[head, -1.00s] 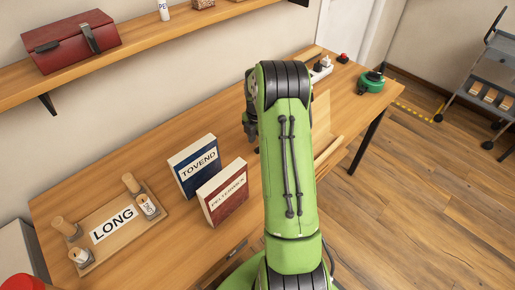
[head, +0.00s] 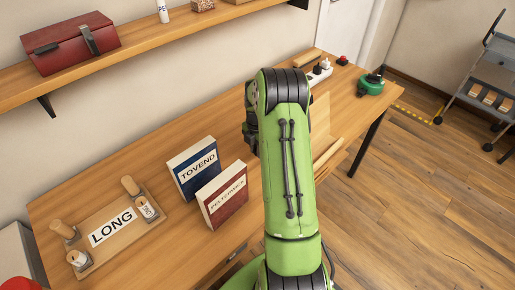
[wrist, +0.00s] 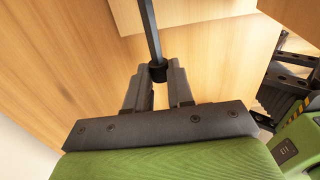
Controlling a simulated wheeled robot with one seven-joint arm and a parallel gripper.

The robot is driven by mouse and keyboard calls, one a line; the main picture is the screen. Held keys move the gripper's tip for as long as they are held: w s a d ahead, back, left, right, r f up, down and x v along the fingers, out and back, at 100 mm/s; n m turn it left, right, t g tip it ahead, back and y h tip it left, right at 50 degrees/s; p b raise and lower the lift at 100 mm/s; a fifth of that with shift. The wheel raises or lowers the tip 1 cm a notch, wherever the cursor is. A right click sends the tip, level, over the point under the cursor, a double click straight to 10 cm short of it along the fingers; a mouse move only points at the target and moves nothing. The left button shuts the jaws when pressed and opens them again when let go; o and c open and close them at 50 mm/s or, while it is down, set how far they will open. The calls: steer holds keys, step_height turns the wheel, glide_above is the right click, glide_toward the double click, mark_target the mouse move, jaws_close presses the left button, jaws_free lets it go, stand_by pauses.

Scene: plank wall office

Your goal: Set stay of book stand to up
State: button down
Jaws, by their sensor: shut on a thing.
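The book stand (head: 322,129) is a light wooden piece on the table, partly hidden behind my green arm in the head view. In the wrist view, its stay (wrist: 149,30) is a thin dark rod with a black end, running up past a pale wooden panel (wrist: 200,12). My gripper (wrist: 158,76) is shut on the black end of the stay, one finger on each side. In the head view the fingertips and the stay are hidden by my arm. I cannot tell the stay's exact angle.
A blue book (head: 196,168) and a red book (head: 224,197) stand left of my arm. A wooden board marked LONG (head: 112,227) lies farther left. A shelf (head: 150,46) overhangs the table.

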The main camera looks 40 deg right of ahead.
steer(key=shift+w+r+g+p, duration=0.15)
steer(key=shift+r+g+p, duration=0.15)
steer(key=shift+p, duration=0.45)
steer(key=shift+w+f, duration=0.1)
steer(key=shift+f, duration=0.05)
steer(key=c, duration=1)
jaws_free()
step_height(320, 180, up, 16)
steer(key=w+p, duration=0.1)
steer(key=p, duration=0.1)
steer(key=shift+f, duration=0.15)
